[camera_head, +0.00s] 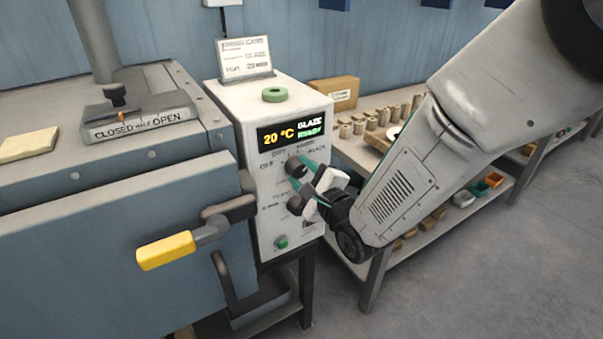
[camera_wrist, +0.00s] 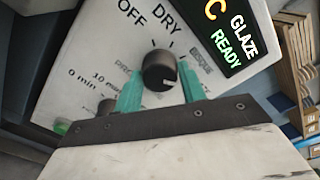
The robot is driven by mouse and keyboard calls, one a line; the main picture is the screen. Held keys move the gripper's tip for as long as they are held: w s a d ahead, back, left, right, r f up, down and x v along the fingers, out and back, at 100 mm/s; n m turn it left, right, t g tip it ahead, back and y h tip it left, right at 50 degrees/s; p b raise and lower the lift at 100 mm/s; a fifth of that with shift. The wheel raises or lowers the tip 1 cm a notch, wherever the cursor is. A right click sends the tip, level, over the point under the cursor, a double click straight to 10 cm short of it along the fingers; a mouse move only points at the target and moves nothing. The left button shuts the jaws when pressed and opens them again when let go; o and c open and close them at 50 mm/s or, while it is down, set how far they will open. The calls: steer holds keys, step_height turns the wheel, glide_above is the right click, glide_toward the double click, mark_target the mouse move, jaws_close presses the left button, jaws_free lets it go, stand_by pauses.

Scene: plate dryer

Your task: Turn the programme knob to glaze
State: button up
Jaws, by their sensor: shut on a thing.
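The black programme knob (camera_wrist: 159,68) is on the white control panel, with OFF and DRY marks around its upper left in the wrist view. My gripper (camera_wrist: 160,82) is shut on it, one teal finger on each side. A pale mark shows on the knob's lower right; the position it points to is hard to tell. In the head view my gripper (camera_head: 302,176) is at the panel's upper knob (camera_head: 294,166). The display (camera_head: 294,132) reads 20 °C, GLAZE and READY.
A second black knob (camera_head: 295,204) and a green button (camera_head: 281,242) are below. The kiln's yellow-handled lever (camera_head: 166,250) juts out to the left. A shelf with small pots (camera_head: 373,124) stands right, behind my arm. A green ring (camera_head: 274,94) lies on top of the control box.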

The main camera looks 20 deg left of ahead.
steer(key=shift+d, duration=0.1)
steer(key=o, duration=1)
steer(key=shift+c, duration=0.2)
steer(key=v, duration=0.7)
steer(key=shift+s+d, duration=0.25)
